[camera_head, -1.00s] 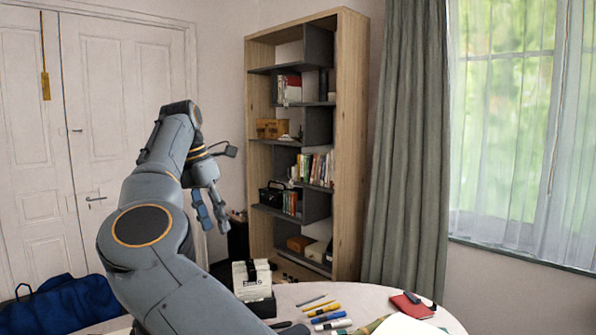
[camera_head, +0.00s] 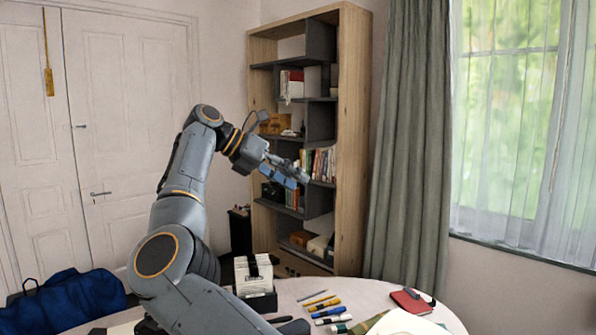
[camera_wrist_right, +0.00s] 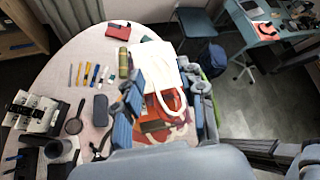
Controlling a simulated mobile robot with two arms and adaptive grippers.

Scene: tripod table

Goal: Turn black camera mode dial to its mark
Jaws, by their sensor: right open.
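No black camera with a mode dial can be made out for certain in either view. Dark items at the lower left of the right wrist view are too small or cut off to tell.
A black holder of white cards (camera_head: 256,293), several pens (camera_head: 326,310) and a red notebook (camera_head: 412,302) are on the table. A bookshelf (camera_head: 350,150) stands behind.

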